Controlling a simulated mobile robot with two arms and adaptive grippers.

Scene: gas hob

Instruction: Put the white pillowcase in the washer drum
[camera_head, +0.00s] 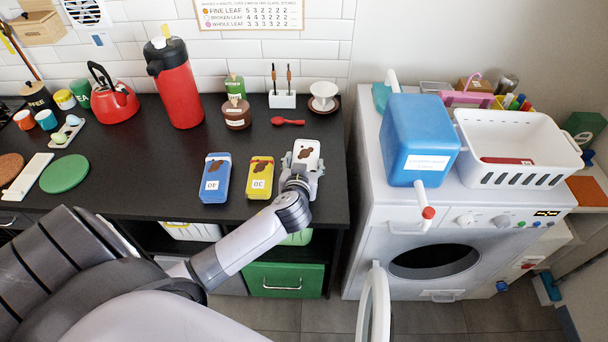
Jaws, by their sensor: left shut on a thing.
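The washer (390,245) stands at the right, its round door (374,308) swung open toward me and its dark drum opening (434,261) clear. I cannot make out a white pillowcase in this view. My left gripper (302,168) is over the counter's right part, shut on a white tin (307,150) with a brown leaf picture, its fingers on either side. The gripper hides the tin's lower part, so I cannot tell whether it rests on the counter. My right gripper is not in view.
A blue canister (419,140) and a white basket (540,180) holding a red item sit on the washer. Blue (215,178) and yellow (260,178) tins stand left of my gripper. A red flask (174,85) and kettle (114,103) stand farther back. Floor before the washer is mostly free.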

